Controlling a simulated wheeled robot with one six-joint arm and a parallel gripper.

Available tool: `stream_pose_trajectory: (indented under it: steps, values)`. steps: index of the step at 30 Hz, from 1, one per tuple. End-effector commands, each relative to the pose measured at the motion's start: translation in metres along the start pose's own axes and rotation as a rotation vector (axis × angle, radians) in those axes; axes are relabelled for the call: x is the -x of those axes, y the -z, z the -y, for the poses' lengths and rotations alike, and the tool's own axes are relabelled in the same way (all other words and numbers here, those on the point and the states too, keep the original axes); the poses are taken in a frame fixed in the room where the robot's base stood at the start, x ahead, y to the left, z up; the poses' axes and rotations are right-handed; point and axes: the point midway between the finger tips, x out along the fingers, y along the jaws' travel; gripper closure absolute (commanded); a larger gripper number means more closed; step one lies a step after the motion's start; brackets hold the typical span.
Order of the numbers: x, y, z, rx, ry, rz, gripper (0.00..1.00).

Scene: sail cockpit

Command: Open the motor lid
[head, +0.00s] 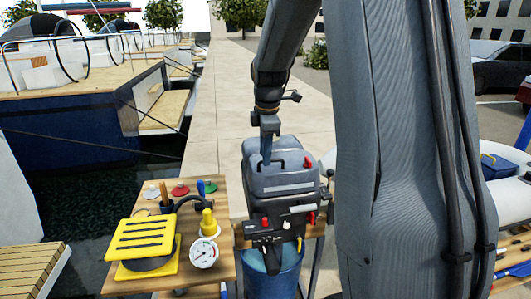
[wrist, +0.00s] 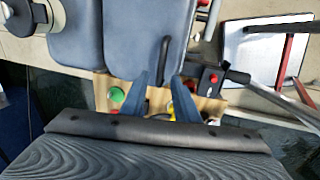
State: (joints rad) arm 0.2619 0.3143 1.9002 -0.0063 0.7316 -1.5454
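The outboard motor (head: 285,208) stands upright on a wooden bracket, with its grey lid (head: 288,180) on top. The lid appears closed. A black loop handle (head: 281,160) sits on the lid and also shows in the wrist view (wrist: 164,58). My gripper (head: 267,157) is above the left part of the lid, at the handle. In the wrist view its two blue-grey fingers (wrist: 160,76) are apart, and the handle lies between and just beyond their tips. Whether they touch it I cannot tell.
A wooden table (head: 205,277) at left holds a yellow slatted item (head: 142,240), a pressure gauge (head: 203,254) and coloured discs. A blue bucket (head: 275,283) stands below the motor. An inflatable boat (head: 515,198) is at right. The paved quay behind is clear.

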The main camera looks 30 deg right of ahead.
Motion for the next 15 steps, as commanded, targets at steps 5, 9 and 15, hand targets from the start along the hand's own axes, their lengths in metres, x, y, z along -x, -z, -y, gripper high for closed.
stream_pose_trajectory:
  steps: [5,9,15]
  values:
    - [-0.0079,0.0001,0.0001,0.000,-0.001,0.000,0.72]
    - [-0.0084,0.0002,0.0001,0.000,-0.001,0.000,0.72]
    - [-0.0083,0.0002,0.0001,0.000,-0.001,0.000,0.92]
